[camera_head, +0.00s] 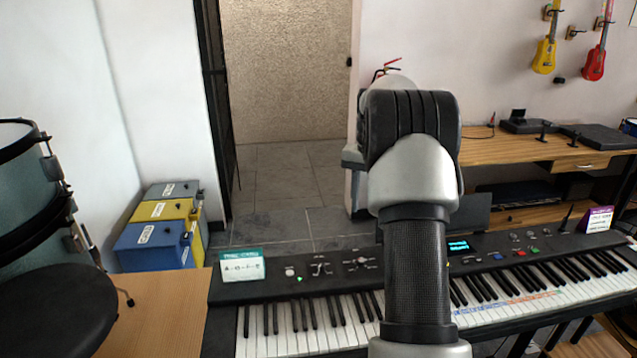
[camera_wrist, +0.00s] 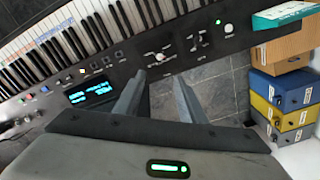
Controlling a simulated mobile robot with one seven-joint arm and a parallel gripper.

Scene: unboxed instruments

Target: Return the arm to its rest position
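My arm (camera_head: 415,200) rises in the middle of the head view, in front of the keyboard and the doorway. Its forearm is bent away from the camera, so my gripper's fingers cannot be made out there. In the wrist view my gripper (camera_wrist: 158,85) shows two grey fingers standing apart, with nothing held between them. Dark floor tiles and the edge of the keyboard show past the fingers. The keyboard (camera_head: 300,284) lies below the arm in the head view; its panel and keys (camera_wrist: 60,40) fill the upper left of the wrist view.
Stacked blue and yellow boxes (camera_head: 165,213) stand at the left; they show at right in the wrist view (camera_wrist: 284,90). A drum (camera_head: 28,200) is at the left edge. A teal-topped card (camera_head: 242,266) stands on the keyboard. A wooden desk (camera_head: 540,150) is at right. Floor is clear by the doorway.

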